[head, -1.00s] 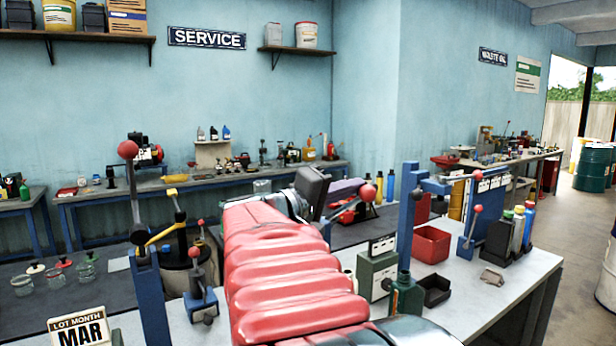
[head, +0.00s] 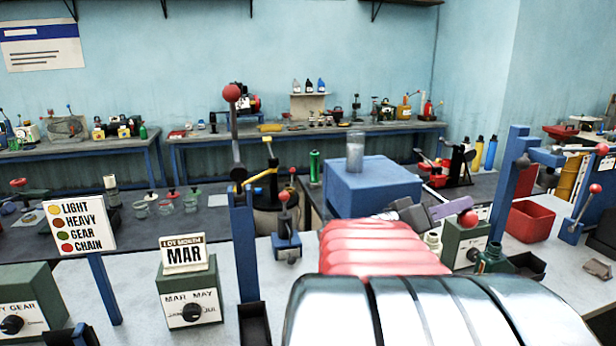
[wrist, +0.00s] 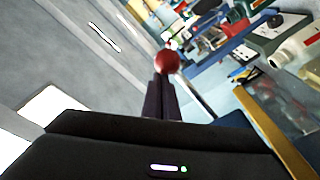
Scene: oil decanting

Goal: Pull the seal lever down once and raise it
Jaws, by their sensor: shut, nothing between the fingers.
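The lever's red ball knob (head: 468,219) shows just above a green box with a white label. The wrist view shows the red knob (wrist: 166,62) at the tips of my fingers, with a thin metal rod running off to the lower right. My gripper (head: 452,207) is shut and empty. Its dark purple fingers (wrist: 161,97) lie against or directly over the knob; I cannot tell whether they touch. The lever's pivot is hidden behind my arm and the green box (head: 465,243).
Other red-knobbed levers stand on a tall blue post (head: 240,245), a small blue base (head: 286,243) and at the far right. A blue box (head: 372,188) with a glass on top stands behind my arm. A green bottle (head: 493,260) and red bin (head: 524,222) are close on the right.

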